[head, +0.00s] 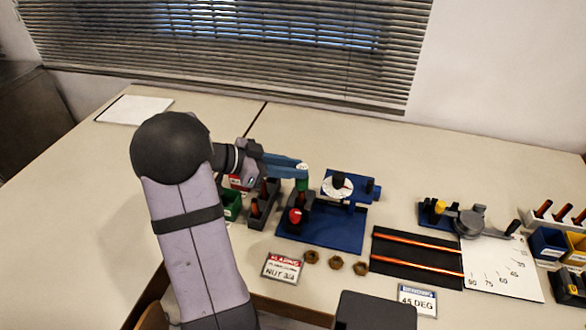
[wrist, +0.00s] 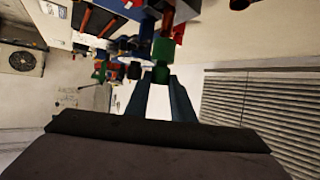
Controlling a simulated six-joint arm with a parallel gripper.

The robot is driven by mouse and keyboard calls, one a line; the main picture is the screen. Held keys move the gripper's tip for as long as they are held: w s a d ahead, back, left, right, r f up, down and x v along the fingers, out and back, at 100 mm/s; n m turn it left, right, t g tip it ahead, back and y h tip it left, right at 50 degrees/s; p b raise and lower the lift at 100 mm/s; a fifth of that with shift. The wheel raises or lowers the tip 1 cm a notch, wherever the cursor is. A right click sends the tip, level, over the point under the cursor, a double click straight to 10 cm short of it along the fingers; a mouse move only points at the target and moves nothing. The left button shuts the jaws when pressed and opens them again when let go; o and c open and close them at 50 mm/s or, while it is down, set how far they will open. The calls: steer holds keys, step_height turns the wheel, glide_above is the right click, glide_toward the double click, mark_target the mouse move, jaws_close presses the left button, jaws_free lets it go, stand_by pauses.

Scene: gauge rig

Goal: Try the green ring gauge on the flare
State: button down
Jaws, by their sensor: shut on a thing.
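My gripper (head: 302,168) is shut on the green ring gauge (head: 302,184) and holds it upright over the dark grey block with the red knob (head: 295,216) on the blue flaring base (head: 330,237). In the wrist view the green gauge (wrist: 162,49) is at the fingertips (wrist: 160,76), and a reddish-brown tube-like piece (wrist: 168,19) shows just beyond it. The flare itself is hidden under or behind the gauge. I cannot tell whether the gauge touches it or sits around it.
A white dial on a blue fixture (head: 338,187) stands close at the right. A dark rack (head: 262,205) with copper pieces and a green bin (head: 232,206) are at the left. Brass nuts (head: 335,263) lie in front. Copper tubes on a black mat (head: 415,262) lie further right.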

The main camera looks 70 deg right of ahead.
steer(key=shift+f+b, duration=1.45)
steer(key=shift+b, duration=0.4)
stand_by(2.7)
steer(key=shift+r, duration=0.15)
steer(key=shift+r+p, duration=0.95)
steer(key=shift+r, duration=1.9)
